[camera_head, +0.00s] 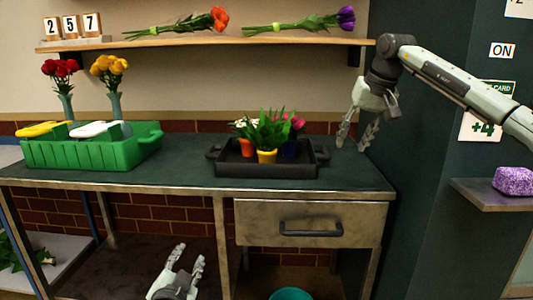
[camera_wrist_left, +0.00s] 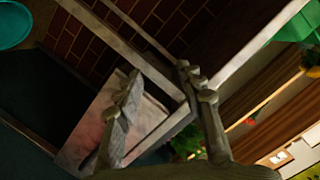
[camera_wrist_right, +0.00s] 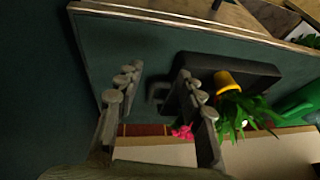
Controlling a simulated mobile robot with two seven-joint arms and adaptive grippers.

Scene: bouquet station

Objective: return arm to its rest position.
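My right gripper (camera_head: 355,142) hangs fingers-down over the right end of the counter, to the right of the black tray (camera_head: 228,170). It is open and empty; the right wrist view shows its fingers apart (camera_wrist_right: 157,85) with the counter and tray beyond. My left gripper (camera_head: 188,254) is low in front of the counter, below the countertop and left of the drawer. It is open and empty; the left wrist view shows its fingers apart (camera_wrist_left: 165,82) with the counter frame and brick wall behind.
The black tray holds several small potted plants (camera_head: 267,156). A green crate (camera_head: 85,152) stands at the counter's left with two vases of flowers (camera_head: 65,105) behind. A wall shelf (camera_head: 210,41) holds two bouquets. A purple sponge-like block (camera_head: 513,181) sits on a right ledge.

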